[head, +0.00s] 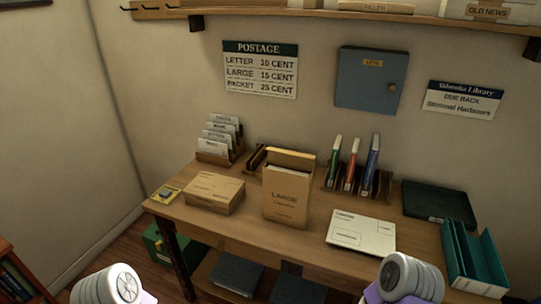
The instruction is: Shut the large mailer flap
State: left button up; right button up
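The large mailer (286,198) is a tan upright packet marked LARGE, standing at the middle of the desk against the wall side. Its flap (291,158) stands up at the back of the top opening, and pale contents show just below it. The flap looks open. Neither of my grippers shows. Only rounded white parts of my arms show at the bottom edge, at the left and right, well short of the mailer.
Bare wood lies in front of the mailer.

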aim_at(275, 154)
jog(key=u, duration=0.4)
jog(key=k, duration=0.95)
jog(key=z, duration=0.45)
jog(key=i, duration=1.55)
jog(key=u, duration=0.4)
